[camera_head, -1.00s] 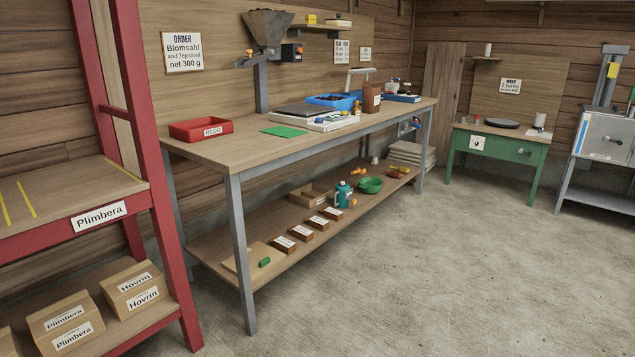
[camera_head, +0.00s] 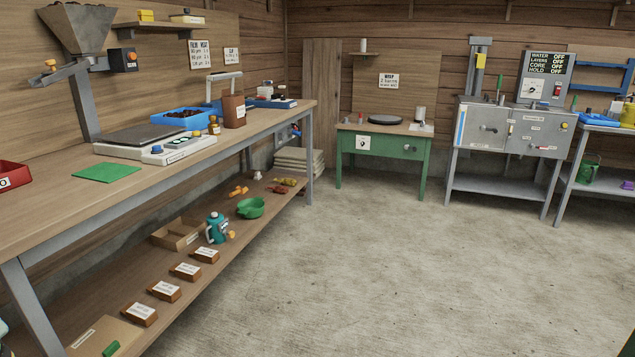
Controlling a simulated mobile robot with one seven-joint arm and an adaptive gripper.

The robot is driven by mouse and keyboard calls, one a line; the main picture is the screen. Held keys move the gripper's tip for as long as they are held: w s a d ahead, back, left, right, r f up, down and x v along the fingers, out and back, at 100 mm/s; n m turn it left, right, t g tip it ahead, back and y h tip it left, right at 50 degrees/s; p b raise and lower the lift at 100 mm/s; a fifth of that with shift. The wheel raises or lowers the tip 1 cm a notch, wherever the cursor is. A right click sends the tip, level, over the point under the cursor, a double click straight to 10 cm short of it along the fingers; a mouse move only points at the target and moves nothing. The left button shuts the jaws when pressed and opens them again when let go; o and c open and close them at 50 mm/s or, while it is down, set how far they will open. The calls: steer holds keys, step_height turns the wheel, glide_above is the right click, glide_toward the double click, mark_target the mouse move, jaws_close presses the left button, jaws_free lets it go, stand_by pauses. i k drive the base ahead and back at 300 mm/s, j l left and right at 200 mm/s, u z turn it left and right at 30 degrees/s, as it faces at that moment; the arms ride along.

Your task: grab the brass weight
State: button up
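A small brass-coloured piece (camera_head: 214,126) stands on the long workbench (camera_head: 60,219), just right of the white bench scale (camera_head: 165,147). It looks like the brass weight, but it is too small to be certain. It stands in front of the blue tray (camera_head: 172,118) and left of a brown paper bag (camera_head: 234,112). My gripper is not in view.
The lower shelf (camera_head: 150,265) holds several small labelled boxes, a teal jug (camera_head: 215,228) and a green bowl (camera_head: 251,208). A green table (camera_head: 383,147) and a grey machine (camera_head: 510,128) stand at the back. The concrete floor (camera_head: 380,270) in the middle is clear.

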mark_target(213, 127)
steer(key=i+l+u, duration=0.35)
steer(key=i+u, duration=0.15)
steer(key=i, duration=0.2)
steer(key=i+l+u, duration=0.45)
steer(key=i+l, duration=0.15)
steer(key=i+l+u, duration=0.1)
steer(key=i+l, duration=0.65)
steer(key=i+l+u, duration=0.15)
steer(key=i+l, duration=0.2)
steer(key=l, duration=0.15)
steer(key=i+l, duration=0.35)
steer(key=i+l+u, duration=0.15)
steer(key=i+l, duration=0.15)
steer(key=l, duration=0.25)
